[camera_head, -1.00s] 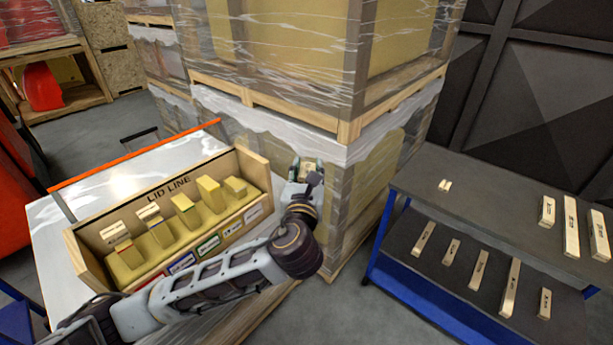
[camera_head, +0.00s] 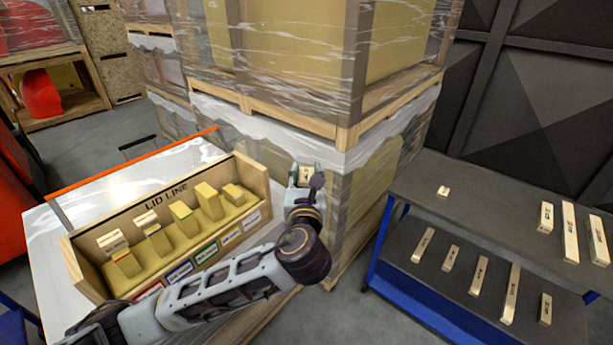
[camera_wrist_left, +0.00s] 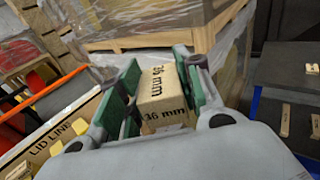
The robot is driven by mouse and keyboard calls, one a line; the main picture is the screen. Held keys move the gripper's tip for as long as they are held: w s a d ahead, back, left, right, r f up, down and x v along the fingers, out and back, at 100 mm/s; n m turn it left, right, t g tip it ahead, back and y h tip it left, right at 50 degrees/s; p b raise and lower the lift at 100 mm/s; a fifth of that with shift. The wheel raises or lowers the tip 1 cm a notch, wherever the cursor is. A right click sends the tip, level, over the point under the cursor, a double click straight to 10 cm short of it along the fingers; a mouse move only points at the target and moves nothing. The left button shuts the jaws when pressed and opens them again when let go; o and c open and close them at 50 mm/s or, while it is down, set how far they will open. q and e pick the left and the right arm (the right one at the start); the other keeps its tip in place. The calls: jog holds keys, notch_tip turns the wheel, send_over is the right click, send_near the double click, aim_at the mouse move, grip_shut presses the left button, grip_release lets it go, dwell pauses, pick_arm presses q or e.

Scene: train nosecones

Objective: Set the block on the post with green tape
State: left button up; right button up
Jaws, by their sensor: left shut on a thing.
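My left gripper (camera_head: 305,176) is shut on a pale wooden block (camera_wrist_left: 165,100) marked "36 mm", held between its green pads. It hangs in the air beyond the right end of the wooden LID LINE rack (camera_head: 75,262), beside the wrapped pallet stack. The rack holds a row of yellow posts of differing heights. The middle post (camera_head: 184,216), behind the green-edged label (camera_head: 206,252), has a bare top. The two leftmost posts carry wooden blocks (camera_head: 112,242) and (camera_head: 147,220). My right gripper is not in view.
The wrapped pallet stack (camera_head: 275,70) stands close behind my left gripper. A dark two-level shelf unit (camera_head: 480,210) with blue legs stands at the right, with several wooden blocks on it. My left forearm passes in front of the rack.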

pick_arm(q)
jog(key=shift+a+f+h, duration=0.15)
jog(key=shift+h, duration=0.15)
jog(key=shift+s+a+f+m+g+h, duration=0.2)
jog(key=shift+f+m+h, duration=0.2)
jog(key=shift+m+h, duration=0.35)
jog(key=shift+s+a+f+m+g+h, duration=0.1)
jog(key=shift+a+f+m+g+h, duration=0.1)
jog(key=shift+f+m+h, duration=0.5)
jog(key=shift+s+a+f+m+g+h, duration=0.1)
jog(key=shift+a+m+h, duration=0.1)
jog(key=shift+m+h, duration=0.6)
jog(key=s+a+f+m+g+h, duration=0.1)
jog(key=a+f+m+g+h, duration=0.1)
jog(key=f+m+g+h, duration=0.2)
jog(key=s+a+f+m+g+h, duration=0.1)
jog(key=f+m+g+h, duration=0.3)
jog(key=m+g+h, duration=0.4)
jog(key=shift+s+a+f+g, duration=0.35)
jog(key=shift+a+g, duration=0.25)
jog(key=shift+g, duration=1)
jog(key=shift+f+m, duration=0.1)
jog(key=shift+m, duration=0.15)
jog(key=shift+w, duration=0.15)
